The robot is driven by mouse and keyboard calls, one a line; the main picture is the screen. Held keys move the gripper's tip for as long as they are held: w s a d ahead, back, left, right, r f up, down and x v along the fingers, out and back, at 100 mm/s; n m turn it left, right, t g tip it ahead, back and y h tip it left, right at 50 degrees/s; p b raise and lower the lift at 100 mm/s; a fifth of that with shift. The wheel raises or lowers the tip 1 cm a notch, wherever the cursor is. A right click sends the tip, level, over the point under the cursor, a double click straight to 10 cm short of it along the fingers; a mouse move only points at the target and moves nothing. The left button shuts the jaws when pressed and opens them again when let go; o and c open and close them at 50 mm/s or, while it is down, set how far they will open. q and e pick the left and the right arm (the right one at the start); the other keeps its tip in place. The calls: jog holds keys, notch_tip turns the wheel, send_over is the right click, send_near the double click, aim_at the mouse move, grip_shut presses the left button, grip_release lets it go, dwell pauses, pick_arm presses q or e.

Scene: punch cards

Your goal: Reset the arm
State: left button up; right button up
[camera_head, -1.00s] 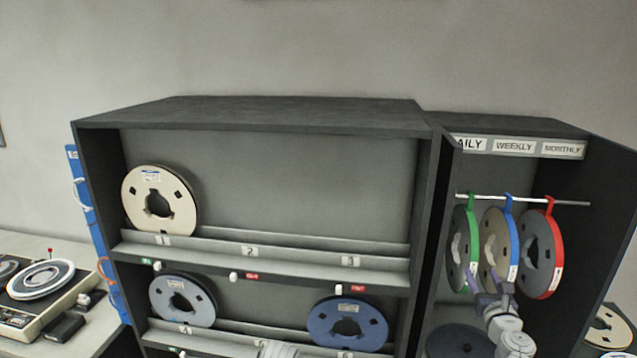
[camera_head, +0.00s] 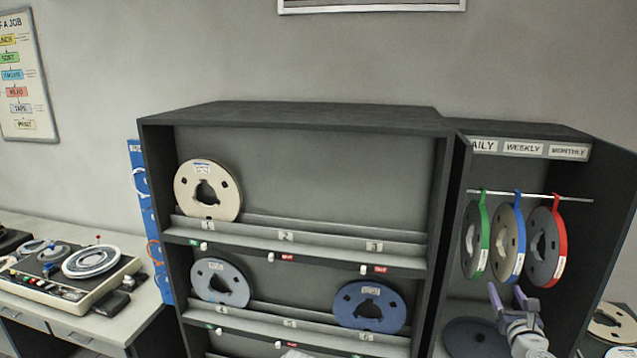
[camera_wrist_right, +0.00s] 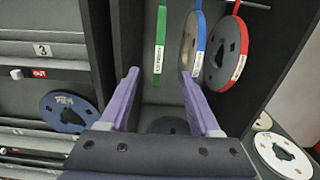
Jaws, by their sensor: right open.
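My right gripper (camera_head: 508,298) is in the right cabinet bay, below the hanging reels. Its two purple fingers are apart with nothing between them, as the right wrist view also shows (camera_wrist_right: 158,88). A green-rimmed reel (camera_head: 472,245), a blue-rimmed reel (camera_head: 506,245) and a red-rimmed reel (camera_head: 543,250) hang from a rod above it. The gripper is apart from them. My left gripper does not show.
The shelf rack (camera_head: 300,122) holds a cream reel (camera_head: 187,187), a grey-blue reel (camera_head: 235,287) and a dark blue reel (camera_head: 345,302). A dark reel (camera_head: 470,338) lies at the bay's bottom. The bay's side walls stand close. A tape machine (camera_head: 50,290) sits on the left desk.

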jog(key=a+f+n+g+y+b, duration=0.2)
jog(key=a+f+n+g+y, duration=0.4)
jog(key=a+n, duration=0.8)
jog(key=a+f+n+g+y+b, duration=0.15)
jog(key=a+f+n+y, duration=0.55)
jog(key=a, duration=1.1)
jog(key=s+a+f+n+g+h+b, duration=0.2)
jog(key=s+a+f+n+g+h, duration=0.3)
jog(key=s+a+f+n+g, duration=0.5)
jog(key=s+d+f+n+h, duration=0.1)
jog(key=s+f+n+h, duration=0.1)
jog(key=s+n, duration=0.3)
jog(key=s+d+f+n+h+b, duration=0.1)
jog(key=s+d+f+n+h, duration=0.1)
jog(key=n, duration=0.4)
jog(key=s+f+h, duration=0.1)
jog(key=s, duration=0.1)
jog(key=shift+s+f, duration=0.35)
